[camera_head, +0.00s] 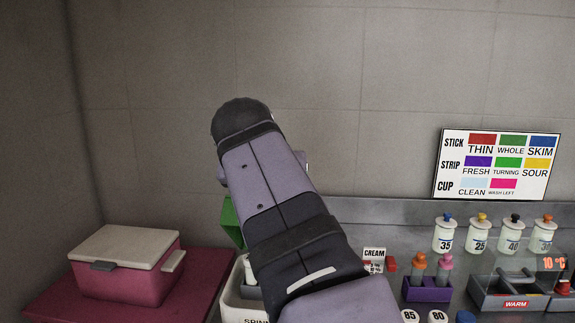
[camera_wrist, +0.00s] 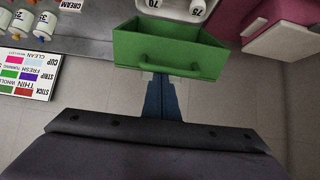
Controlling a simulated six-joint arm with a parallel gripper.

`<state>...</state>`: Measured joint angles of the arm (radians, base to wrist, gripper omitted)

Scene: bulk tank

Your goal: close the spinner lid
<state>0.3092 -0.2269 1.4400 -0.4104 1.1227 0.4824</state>
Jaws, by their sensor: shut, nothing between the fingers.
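The spinner is a white housing (camera_head: 232,301) with a partly hidden "SPINN" label at the bottom of the head view, mostly behind my arm. A green hollow piece (camera_head: 231,222) stands tilted above its back; it looks like the raised lid. In the wrist view, this green piece (camera_wrist: 168,48) shows its open hollow and a bar handle. In the head view, my arm hides the gripper.
A pink box with a pale lid (camera_head: 127,262) stands on a pink surface at the left. Right of my arm are a CREAM sign (camera_head: 374,254), a purple rack (camera_head: 428,290), several bottles (camera_head: 480,236) and a grey WARM tray (camera_head: 505,292). A colour chart (camera_head: 496,164) hangs behind.

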